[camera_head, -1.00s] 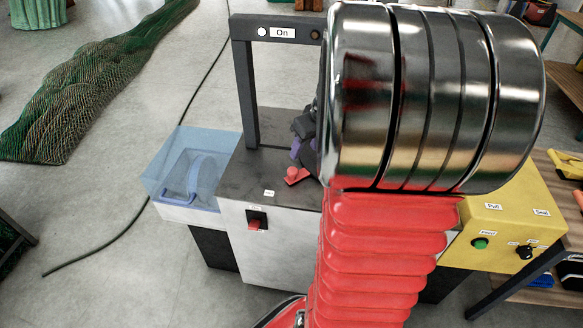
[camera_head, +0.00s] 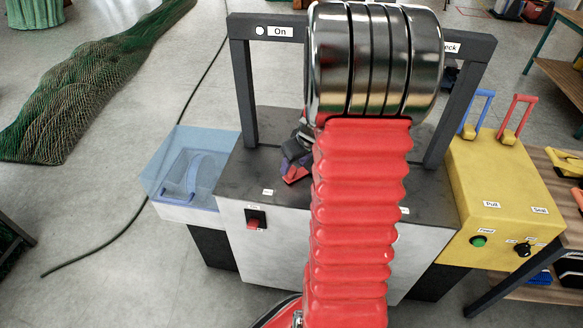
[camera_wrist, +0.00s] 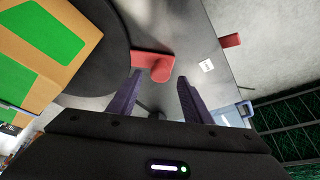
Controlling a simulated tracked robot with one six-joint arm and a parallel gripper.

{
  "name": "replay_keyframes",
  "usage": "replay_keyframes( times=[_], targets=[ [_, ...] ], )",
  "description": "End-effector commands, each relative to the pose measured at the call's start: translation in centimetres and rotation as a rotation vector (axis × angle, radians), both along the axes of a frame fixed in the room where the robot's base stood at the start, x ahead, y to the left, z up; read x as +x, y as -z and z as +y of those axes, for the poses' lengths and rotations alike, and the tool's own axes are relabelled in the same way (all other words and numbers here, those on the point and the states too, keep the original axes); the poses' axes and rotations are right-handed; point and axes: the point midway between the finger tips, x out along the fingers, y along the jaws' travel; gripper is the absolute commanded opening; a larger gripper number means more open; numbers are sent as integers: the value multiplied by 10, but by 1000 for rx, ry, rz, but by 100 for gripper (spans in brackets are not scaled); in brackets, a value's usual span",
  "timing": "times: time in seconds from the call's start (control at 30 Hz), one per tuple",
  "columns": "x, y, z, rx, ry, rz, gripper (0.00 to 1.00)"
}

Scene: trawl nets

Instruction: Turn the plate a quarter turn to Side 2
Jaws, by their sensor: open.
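In the wrist view a dark round plate (camera_wrist: 112,60) fills the upper left, partly covered by a tan block with green patches (camera_wrist: 50,40). A red handle with a round knob (camera_wrist: 155,66) sticks out from the plate's edge. My gripper (camera_wrist: 159,79) is open, and the knob shows between its fingertips. I cannot tell whether they touch it. In the head view my gripper (camera_head: 299,158) is low over the grey bench top, at the red handle (camera_head: 296,176). My arm hides the plate there. The side labels cannot be read.
A dark frame (camera_head: 243,90) labelled "On" spans the bench (camera_head: 245,180). A clear blue box (camera_head: 190,165) stands left, a yellow control box (camera_head: 500,190) right with blue and red levers. A red switch (camera_head: 255,220) is on the bench front. A net lies on the floor.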

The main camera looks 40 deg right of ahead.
Motion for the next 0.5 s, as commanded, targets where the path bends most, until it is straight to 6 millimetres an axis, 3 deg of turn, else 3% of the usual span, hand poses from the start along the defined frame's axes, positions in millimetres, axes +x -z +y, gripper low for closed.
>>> replay_keyframes(
  times=[0.2, 0.5],
  targets=[
    [8, 18, -1, 1, 0, 0, 45],
    [10, 23, -1, 0, 0, 0, 45]
  ],
)
